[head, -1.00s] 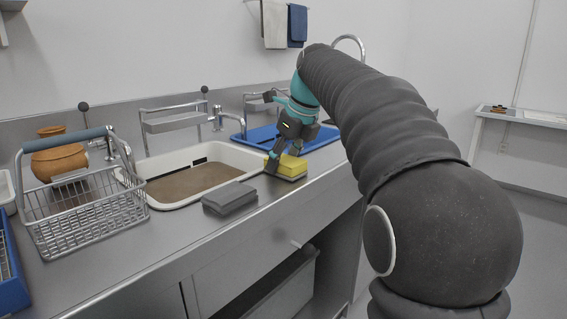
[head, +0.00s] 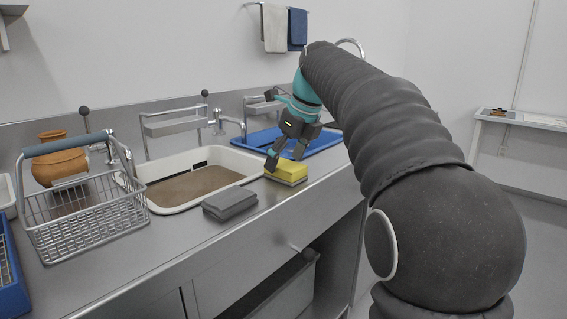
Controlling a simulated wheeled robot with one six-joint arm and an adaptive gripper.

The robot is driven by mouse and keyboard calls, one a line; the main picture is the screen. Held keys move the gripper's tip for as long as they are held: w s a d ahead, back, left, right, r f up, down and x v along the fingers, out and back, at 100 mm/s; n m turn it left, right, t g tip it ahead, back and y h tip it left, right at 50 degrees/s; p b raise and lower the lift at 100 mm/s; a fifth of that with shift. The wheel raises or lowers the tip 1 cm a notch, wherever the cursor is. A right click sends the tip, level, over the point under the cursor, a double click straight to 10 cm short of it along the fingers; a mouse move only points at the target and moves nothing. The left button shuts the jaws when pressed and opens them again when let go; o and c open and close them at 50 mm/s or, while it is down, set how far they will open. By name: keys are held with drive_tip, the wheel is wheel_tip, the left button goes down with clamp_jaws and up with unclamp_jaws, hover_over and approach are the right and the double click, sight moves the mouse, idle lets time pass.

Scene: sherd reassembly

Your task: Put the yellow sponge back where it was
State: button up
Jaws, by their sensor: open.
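The yellow sponge (head: 288,171) lies on the steel counter, just right of the white-rimmed basin. It has a yellow upper part and a darker layer below. My gripper (head: 286,160) is open, with its two fingers apart just above and behind the sponge. It holds nothing. I cannot tell whether a fingertip touches the sponge's far edge.
A wire basket (head: 85,215) stands at left, near a clay pot (head: 60,160). A blue tray (head: 326,143) is behind my gripper.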

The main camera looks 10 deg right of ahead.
drive_tip(key=p+v, duration=0.2)
drive_tip(key=v, duration=0.8)
drive_tip(key=shift+r, duration=0.3)
drive_tip(key=s+a+f+n+t+h, duration=0.1)
drive_tip(key=s+a+f+n+h, duration=0.1)
drive_tip(key=s+f+n, duration=2.5)
drive_tip(key=shift+a+f+n+t+h, duration=0.25)
drive_tip(key=shift+n+t+h, duration=0.15)
drive_tip(key=shift+n, duration=0.5)
drive_tip(key=shift+s, duration=0.1)
